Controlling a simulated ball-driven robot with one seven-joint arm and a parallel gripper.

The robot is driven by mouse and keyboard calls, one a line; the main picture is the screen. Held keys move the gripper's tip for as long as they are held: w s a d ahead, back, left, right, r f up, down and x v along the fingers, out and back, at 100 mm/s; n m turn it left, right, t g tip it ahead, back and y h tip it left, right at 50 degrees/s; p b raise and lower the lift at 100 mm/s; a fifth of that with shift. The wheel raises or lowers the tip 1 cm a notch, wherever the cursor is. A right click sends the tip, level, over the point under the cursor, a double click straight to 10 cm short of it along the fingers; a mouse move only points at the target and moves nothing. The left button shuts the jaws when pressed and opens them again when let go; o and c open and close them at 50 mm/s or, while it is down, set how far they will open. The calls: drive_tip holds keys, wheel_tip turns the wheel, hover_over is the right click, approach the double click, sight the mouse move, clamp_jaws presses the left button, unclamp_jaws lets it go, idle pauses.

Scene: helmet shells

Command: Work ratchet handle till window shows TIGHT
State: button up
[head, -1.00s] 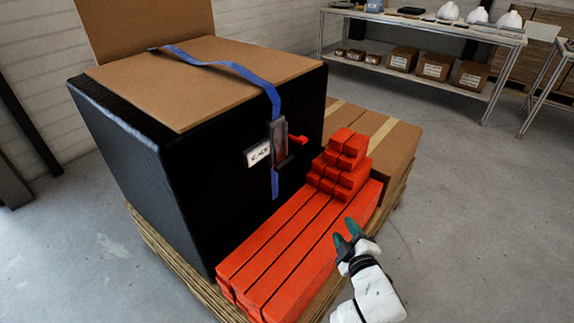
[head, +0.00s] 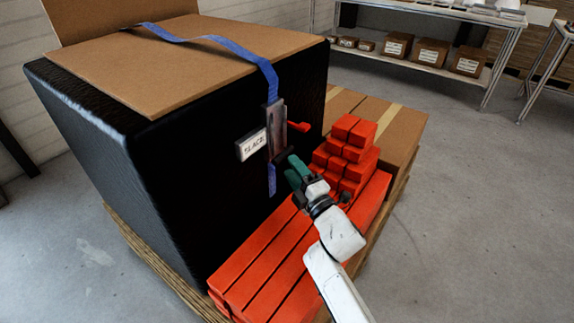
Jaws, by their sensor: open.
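The ratchet (head: 277,131) is a dark metal body on the right-hand face of the black-wrapped load. Its red handle (head: 299,126) sticks out to the right. A blue strap (head: 225,42) runs over the top of the load into the ratchet, and a short tail shows below it. The window (head: 253,145), a white plate left of the ratchet, reads SLACK. My gripper (head: 294,170) has green fingertips and is open, just below and right of the ratchet, under the handle. It appears empty. Whether a fingertip touches the ratchet's lower end is unclear.
Red bars (head: 270,262) lie along the pallet (head: 150,260) below my arm. Stacked red blocks (head: 349,150) stand right of my gripper, close to it. A cardboard box (head: 400,125) sits behind them. Open floor lies to the right, with a shelf table (head: 425,62) behind.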

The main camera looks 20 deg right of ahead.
drive_tip(key=shift+b+x, duration=0.45)
drive_tip(key=shift+x, duration=1.45)
drive_tip(key=shift+r, duration=0.1)
drive_tip(key=shift+c, duration=0.2)
drive_tip(key=shift+s, duration=0.1)
clamp_jaws()
